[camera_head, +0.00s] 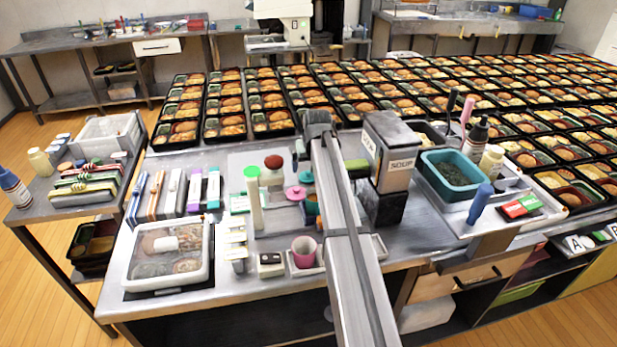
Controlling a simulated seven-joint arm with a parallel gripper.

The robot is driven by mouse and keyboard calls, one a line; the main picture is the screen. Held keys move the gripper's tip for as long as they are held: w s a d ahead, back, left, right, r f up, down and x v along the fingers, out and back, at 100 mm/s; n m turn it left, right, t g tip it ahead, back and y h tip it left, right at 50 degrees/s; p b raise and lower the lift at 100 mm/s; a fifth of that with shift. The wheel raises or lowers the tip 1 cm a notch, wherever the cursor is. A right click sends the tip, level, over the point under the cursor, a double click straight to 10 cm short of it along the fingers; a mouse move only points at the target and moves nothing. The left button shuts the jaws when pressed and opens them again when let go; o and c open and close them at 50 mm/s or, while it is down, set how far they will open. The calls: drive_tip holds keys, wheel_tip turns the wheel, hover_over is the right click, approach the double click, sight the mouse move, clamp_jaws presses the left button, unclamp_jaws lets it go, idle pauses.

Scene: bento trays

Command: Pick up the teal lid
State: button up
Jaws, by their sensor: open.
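A small teal lid (307,177) shows just left of my arm in the middle of the steel table. It is partly hidden by my arm, and a pink lid (296,192) is close in front of it. My gripper (300,157) is at the far end of my arm, above and behind the teal lid in the picture. It looks apart from the lid and empty. The fingertips are small and partly hidden, so the exact gap to the lid cannot be told.
A green-capped bottle (254,196) and a dark red-topped jar (273,168) stand left of the lids. A pink cup (304,251) stands in front. A soup dispenser (390,150) stands close right of my arm. Rows of bento trays (232,128) fill the back.

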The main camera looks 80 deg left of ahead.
sight(308, 172)
drive_tip(key=x, duration=0.5)
drive_tip(key=shift+a, duration=0.1)
drive_tip(key=c, duration=1.1)
drive_tip(key=shift+o, duration=0.2)
wheel_tip(308, 172, up, 10)
drive_tip(key=s+d+r, duration=0.1)
drive_tip(key=d+r, duration=0.1)
drive_tip(key=d, duration=0.6)
drive_tip(key=s+d+r, duration=0.1)
drive_tip(key=d+r, duration=0.2)
drive_tip(key=d, duration=0.6)
drive_tip(key=shift+d+m, duration=0.3)
drive_tip(key=shift+m, duration=0.1)
